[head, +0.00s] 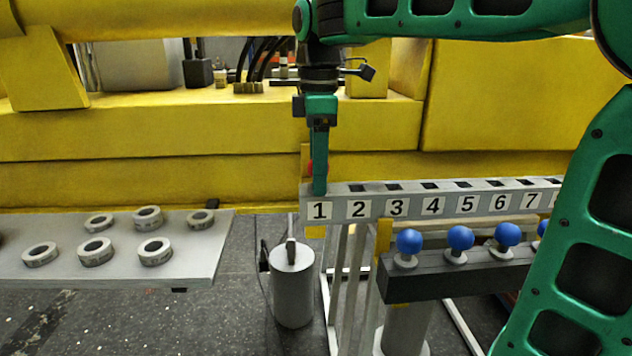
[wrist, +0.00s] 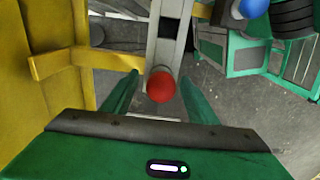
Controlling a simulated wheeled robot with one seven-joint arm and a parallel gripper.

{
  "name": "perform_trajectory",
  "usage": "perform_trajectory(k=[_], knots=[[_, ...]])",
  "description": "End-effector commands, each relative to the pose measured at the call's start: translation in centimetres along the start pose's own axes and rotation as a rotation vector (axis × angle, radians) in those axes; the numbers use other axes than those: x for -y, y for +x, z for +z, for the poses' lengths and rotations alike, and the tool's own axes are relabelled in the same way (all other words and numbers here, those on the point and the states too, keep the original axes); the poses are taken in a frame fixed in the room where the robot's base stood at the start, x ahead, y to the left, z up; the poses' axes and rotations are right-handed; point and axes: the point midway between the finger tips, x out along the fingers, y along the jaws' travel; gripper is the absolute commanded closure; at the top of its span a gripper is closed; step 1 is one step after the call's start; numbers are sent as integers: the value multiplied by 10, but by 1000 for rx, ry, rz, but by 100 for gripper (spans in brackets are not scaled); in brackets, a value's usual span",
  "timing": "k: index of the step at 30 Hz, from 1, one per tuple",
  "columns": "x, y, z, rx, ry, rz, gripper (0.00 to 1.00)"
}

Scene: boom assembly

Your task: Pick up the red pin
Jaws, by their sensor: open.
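The red pin shows as a round red head (wrist: 161,87) in the wrist view, at the near end of the grey numbered rail. In the head view only a sliver of red (head: 310,168) shows beside my gripper, by the slot labelled 1. My gripper (head: 319,188) points straight down there and hides most of the pin. In the wrist view the green fingers of my gripper (wrist: 156,92) are apart, one on each side of the red head, with gaps visible. The pin's shaft is hidden.
The numbered rail (head: 377,207) runs right with several dark slots. Blue-headed pins (head: 460,238) stand on a dark block in front. A grey table (head: 190,262) with several rings is at left. A grey cylinder (head: 293,290) stands below. The yellow boom (head: 200,130) is close behind.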

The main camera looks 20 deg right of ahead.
Motion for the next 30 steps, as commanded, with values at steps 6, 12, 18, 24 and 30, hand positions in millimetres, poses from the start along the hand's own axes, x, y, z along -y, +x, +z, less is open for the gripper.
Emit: perform_trajectory(k=[6, 12, 18, 24, 30], knots=[[0, 2, 0, -1, -2, 0, 47], [0, 2, -1, -1, -2, 0, 80], [0, 2, -1, -1, -2, 1, 98], [0, 0, -1, -1, -2, 1, 98], [0, -13, -1, -1, 0, 2, 98]])
